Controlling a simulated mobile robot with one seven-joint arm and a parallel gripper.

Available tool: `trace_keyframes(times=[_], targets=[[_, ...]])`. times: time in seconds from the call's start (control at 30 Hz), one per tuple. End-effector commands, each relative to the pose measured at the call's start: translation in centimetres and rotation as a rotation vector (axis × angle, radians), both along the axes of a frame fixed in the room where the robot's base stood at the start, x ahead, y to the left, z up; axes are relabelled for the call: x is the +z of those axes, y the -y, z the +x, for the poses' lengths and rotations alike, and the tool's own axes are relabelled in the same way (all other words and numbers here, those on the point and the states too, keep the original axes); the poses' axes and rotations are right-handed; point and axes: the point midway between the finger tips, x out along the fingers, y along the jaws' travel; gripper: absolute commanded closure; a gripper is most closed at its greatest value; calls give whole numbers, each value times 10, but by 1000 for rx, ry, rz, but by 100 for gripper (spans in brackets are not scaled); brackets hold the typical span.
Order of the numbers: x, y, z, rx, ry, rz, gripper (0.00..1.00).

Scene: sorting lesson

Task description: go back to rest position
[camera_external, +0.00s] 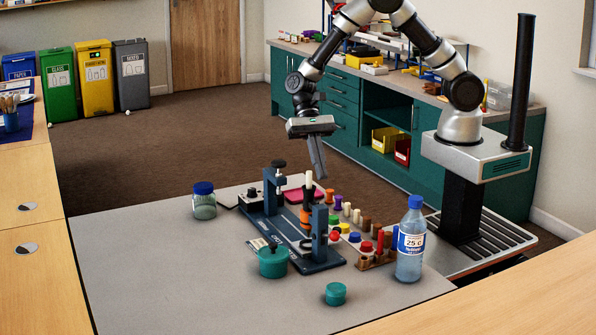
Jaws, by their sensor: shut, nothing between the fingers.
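My gripper (318,163) points down above the grey table (140,262). Its fingers are together with nothing seen between them. It is over the back part of a dark blue fixture (322,262) with two upright posts. A white-topped peg (309,180) stands just below and left of the fingertips, above an orange part in the fixture. Whether the fingertips touch the peg I cannot tell. My arm reaches in from its column at the right.
A clear bottle (411,245) with a blue cap stands at the table's right. A blue-lidded jar (204,205), a teal pot (272,262) and a teal lid (336,294) stand around the fixture. Several coloured pegs (367,247) crowd its right side. The table's left front is clear.

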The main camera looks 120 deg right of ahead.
Motion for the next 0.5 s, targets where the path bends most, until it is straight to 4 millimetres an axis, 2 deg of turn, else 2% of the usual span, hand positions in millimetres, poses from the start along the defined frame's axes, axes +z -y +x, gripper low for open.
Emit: trace_keyframes(times=[0.03,0.07,0.2,0.4,0.5], targets=[[28,-6,-2,50,37,-31,100],[42,-10,-6,89,62,-55,100],[121,-31,-31,327,210,-203,100],[219,-53,-83,689,432,-436,100],[260,-60,-111,866,540,-556,100]])
